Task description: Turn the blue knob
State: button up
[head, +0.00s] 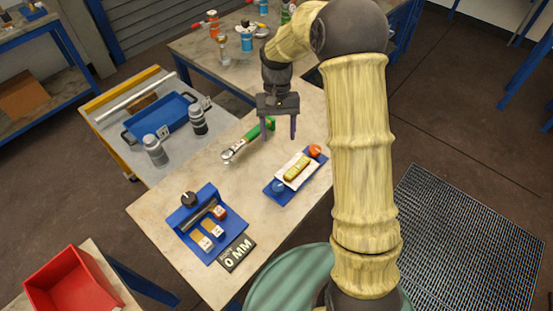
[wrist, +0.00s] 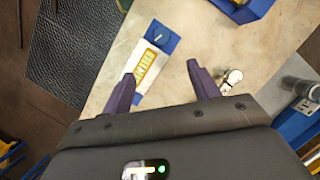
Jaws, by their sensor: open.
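The blue knob (head: 278,187) sits at the near left end of a blue base (head: 284,194) on the table. The base also has a white panel with a yellow plate and an orange-red knob (head: 314,151) at its far end. In the wrist view the blue knob (wrist: 158,33) shows a pale mark on top, above the yellow plate (wrist: 146,65). My gripper (head: 280,136) is open and empty, above the table beyond the base and apart from the knob. Its two dark fingers also show in the wrist view (wrist: 160,72). The orange-red knob is not visible there.
A green-handled wrench (head: 245,141) lies near my gripper. A trolley (head: 107,125) with grey bottles stands left. Bare tabletop separates device and base.

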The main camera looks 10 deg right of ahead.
jog(key=s+d+r+t, duration=0.2)
jog(key=s+d+t, duration=0.1)
jog(key=s, duration=0.5)
jog(key=s+d+r+t, duration=0.2)
jog(key=s+d+t, duration=0.1)
jog(key=s, duration=0.5)
jog(key=shift+s+d+n+t, duration=0.25)
jog(key=shift+d+n+t, duration=0.05)
jog(key=shift+d, duration=0.25)
jog(key=shift+c, duration=0.4)
jog(key=c, duration=0.3)
jog(key=shift+d+f, duration=0.1)
jog(key=shift+d, duration=0.05)
jog(key=shift+c, duration=0.7)
